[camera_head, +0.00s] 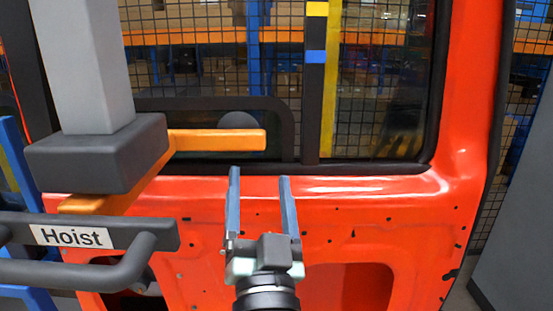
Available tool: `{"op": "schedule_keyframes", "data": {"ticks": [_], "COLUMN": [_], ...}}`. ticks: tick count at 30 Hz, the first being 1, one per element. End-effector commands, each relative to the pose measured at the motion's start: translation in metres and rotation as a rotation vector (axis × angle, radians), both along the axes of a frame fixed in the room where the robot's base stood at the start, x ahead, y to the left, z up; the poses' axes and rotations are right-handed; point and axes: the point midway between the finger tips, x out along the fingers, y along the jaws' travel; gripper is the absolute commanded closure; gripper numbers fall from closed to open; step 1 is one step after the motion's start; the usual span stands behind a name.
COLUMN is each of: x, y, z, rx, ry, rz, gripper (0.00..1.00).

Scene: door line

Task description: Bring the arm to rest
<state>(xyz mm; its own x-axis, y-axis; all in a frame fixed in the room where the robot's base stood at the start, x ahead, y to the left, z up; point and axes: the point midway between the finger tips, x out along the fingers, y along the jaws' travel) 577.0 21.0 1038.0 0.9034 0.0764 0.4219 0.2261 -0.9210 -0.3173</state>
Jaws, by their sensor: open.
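My gripper (261,182) is in the lower middle of the head view, with its two long blue-grey fingers pointing up and spread apart. Nothing shows between the fingers. Behind it is a red-orange vehicle door (400,225) with a dark-framed window opening and cut-outs in its lower panel. My gripper overlaps the door's upper panel in the picture, just below the window sill. I cannot tell the gap between the fingers and the door. Most of my arm is out of view below.
A hoist with a grey column (85,65), a dark block (97,155), orange arms (218,140) and a black handle bar labelled "Hoist" (72,237) stands close on the left. A mesh fence and shelving show behind the door. A grey panel (525,220) stands at right.

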Motion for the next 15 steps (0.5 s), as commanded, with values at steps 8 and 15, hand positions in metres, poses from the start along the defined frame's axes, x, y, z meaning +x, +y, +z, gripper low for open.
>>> {"op": "schedule_keyframes", "data": {"ticks": [8,15], "x": [-0.091,-0.138], "y": [-0.014,-0.022], "z": [0.18,0.272], "rx": [-0.218,-0.28], "ry": [-0.3,-0.387], "rz": [-0.197,-0.299], "gripper": [0.24,0.24]}}
